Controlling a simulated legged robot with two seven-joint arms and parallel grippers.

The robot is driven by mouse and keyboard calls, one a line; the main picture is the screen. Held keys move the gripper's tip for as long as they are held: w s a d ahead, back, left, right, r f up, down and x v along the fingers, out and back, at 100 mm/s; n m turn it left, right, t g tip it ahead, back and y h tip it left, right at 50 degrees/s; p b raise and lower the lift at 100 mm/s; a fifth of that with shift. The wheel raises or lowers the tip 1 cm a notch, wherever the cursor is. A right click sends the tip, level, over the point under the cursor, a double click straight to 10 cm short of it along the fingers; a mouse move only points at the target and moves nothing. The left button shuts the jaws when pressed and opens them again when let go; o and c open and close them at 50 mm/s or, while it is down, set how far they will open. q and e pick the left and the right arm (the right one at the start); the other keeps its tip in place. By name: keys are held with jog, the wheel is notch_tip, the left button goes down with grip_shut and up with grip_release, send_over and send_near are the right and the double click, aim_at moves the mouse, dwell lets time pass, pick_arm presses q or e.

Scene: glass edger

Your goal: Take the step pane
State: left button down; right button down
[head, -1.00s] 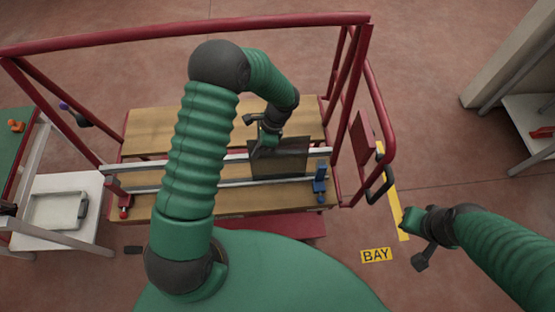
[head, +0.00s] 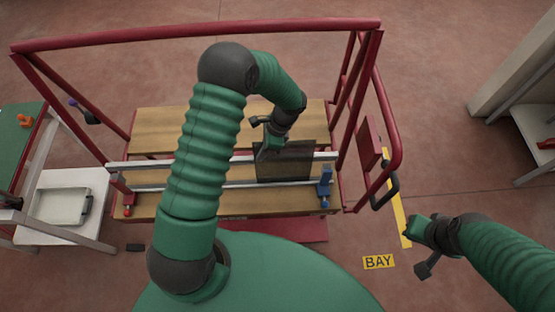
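The step pane (head: 292,163) is a dark, see-through sheet. It stands on the cart, between the pale rails over the wooden deck, left of a blue stop. My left gripper (head: 266,150) is at the pane's upper left part and overlaps it in the head view. Its fingers are small and partly hidden by my wrist, so I cannot tell whether they are closed on the pane. My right gripper (head: 410,232) hangs over the floor to the right of the cart, away from the pane, with nothing visible in it.
The red-framed cart (head: 200,36) has a high rail across its far side and a side frame at right. A blue stop (head: 325,182) is close to the pane's right edge. A white side table with a tray (head: 62,209) stands at left. Floor at right is mostly clear.

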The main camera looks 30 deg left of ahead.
pick_arm(q)
jog(key=shift+w+r, duration=0.15)
jog(key=shift+w, duration=0.05)
